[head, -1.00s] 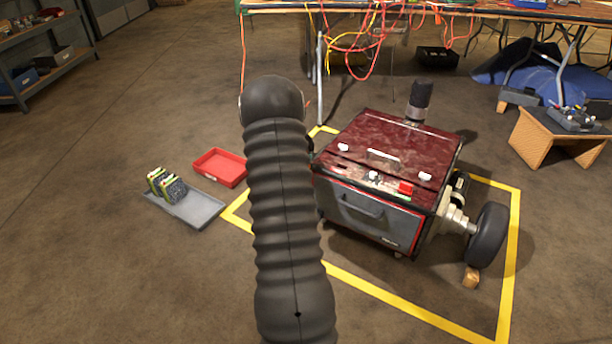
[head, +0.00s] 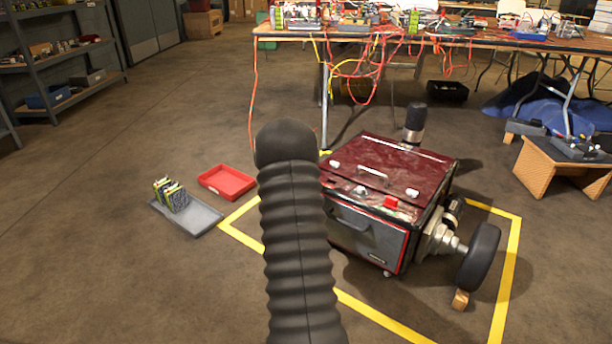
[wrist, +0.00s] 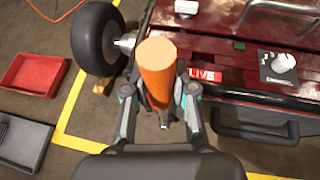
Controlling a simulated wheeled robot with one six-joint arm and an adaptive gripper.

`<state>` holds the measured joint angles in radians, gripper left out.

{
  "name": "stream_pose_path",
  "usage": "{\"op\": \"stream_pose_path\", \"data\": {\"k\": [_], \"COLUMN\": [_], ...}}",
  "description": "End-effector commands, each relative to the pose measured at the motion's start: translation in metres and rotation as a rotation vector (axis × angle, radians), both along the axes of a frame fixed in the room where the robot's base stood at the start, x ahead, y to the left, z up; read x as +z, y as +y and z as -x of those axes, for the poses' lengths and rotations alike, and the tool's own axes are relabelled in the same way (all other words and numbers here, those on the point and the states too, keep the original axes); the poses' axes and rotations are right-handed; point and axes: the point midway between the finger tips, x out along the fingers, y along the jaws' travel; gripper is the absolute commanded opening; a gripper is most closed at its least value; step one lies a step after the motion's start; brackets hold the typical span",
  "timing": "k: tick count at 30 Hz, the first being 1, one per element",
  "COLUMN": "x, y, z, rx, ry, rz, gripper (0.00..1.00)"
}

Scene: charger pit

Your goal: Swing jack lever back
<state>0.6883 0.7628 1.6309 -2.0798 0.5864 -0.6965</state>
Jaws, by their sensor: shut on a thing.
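In the wrist view, my gripper (wrist: 160,98) is shut on an upright-looking orange cylindrical handle (wrist: 157,68), which stands between its two fingers. I take this to be the jack lever's grip; its lower end is hidden by the gripper. The dark red machine (wrist: 245,55) is just beyond and to the right, with a red LIVE label. In the head view the same machine (head: 395,165) stands inside a yellow floor marking. My gripper and the lever are hidden there behind my ribbed black arm.
A wheel (head: 479,257) sticks out at the machine's right, with a wooden block (head: 461,300) beside it. A red tray (head: 227,182) and a grey tray (head: 205,219) lie on the floor at left. A cable-strewn workbench (head: 450,43) stands behind.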

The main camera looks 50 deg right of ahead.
Motion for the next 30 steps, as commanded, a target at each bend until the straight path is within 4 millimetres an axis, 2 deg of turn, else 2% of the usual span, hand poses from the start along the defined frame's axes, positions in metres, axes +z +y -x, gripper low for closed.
{"op": "stream_pose_path", "data": {"k": [1,3,4,7,15,23,30], "x": [0.019,0.019,0.019,0.019,0.013,0.013,0.029], "y": [-0.012,-0.012,-0.012,-0.011,0.0,0.005,0.038], "z": [0.007,0.007,0.007,0.007,-0.002,-0.002,0.007], "rx": [-0.027,-0.027,-0.028,-0.026,-0.007,-0.004,0.0], "ry": [-0.019,-0.019,-0.02,-0.018,-0.013,-0.011,-0.011], "rz": [0.028,0.028,0.028,0.027,0.021,0.018,0.02], "gripper": [0.0,0.0,0.28,0.52,0.52,0.52,0.52]}}
